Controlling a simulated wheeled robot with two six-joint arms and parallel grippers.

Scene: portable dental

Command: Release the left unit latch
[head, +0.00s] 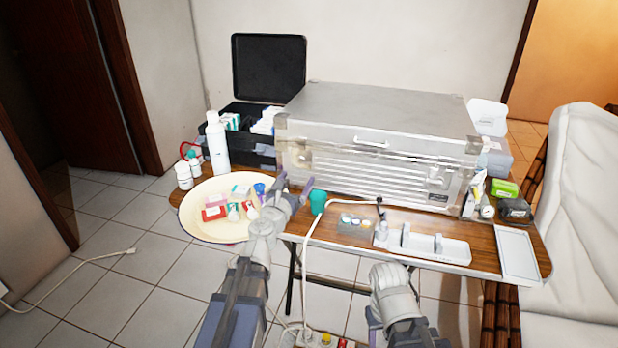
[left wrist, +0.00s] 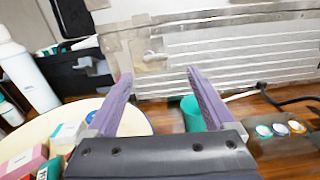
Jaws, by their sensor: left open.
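The dental unit is a large silver metal case (head: 380,100) standing on the wooden table. Its left latch (left wrist: 152,58) shows in the left wrist view as a small pale fitting on the front face, above and between my fingertips. In the head view the left latch is small and hard to make out near the case's left front. My left gripper (head: 295,182) is open and empty in front of the case's left part. Its purple fingers (left wrist: 160,85) point at the front face, apart from the latch. The right latch (head: 434,175) sits on the front's right part. My right gripper is not seen.
A round cream tray (head: 205,231) with small boxes lies left of my left gripper. A green cup (head: 318,201) stands just right of it. A white bottle (head: 216,145) and an open black case (head: 262,150) are behind. A white holder (head: 450,250) occupies the table's right front.

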